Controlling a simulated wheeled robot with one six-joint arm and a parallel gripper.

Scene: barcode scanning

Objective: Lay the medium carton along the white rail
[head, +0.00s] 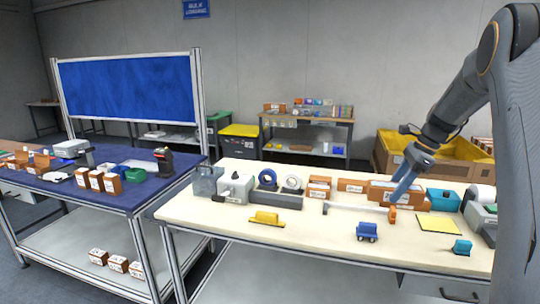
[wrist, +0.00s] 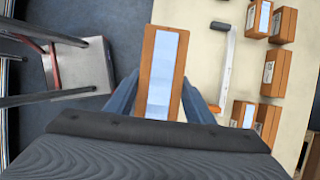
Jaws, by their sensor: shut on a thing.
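My gripper (wrist: 161,98) is shut on a brown carton (wrist: 163,55) with a pale label, its blue fingers on either side. In the head view my gripper (head: 400,190) is over the right part of the bench, and what looks like the held carton (head: 380,193) is there, partly hidden by a finger. The white rail (head: 358,208) lies on the bench, with a dark left end and an orange block at its right end. In the wrist view the rail (wrist: 229,70) is right of the held carton, roughly parallel to it and apart in the picture.
Several brown cartons (wrist: 270,72) stand beyond the rail. A yellow block (head: 267,218), a blue block (head: 367,232), a yellow pad (head: 438,224) and a teal item (head: 462,246) lie nearer the front edge. Bare cream bench top (head: 315,235) shows between them.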

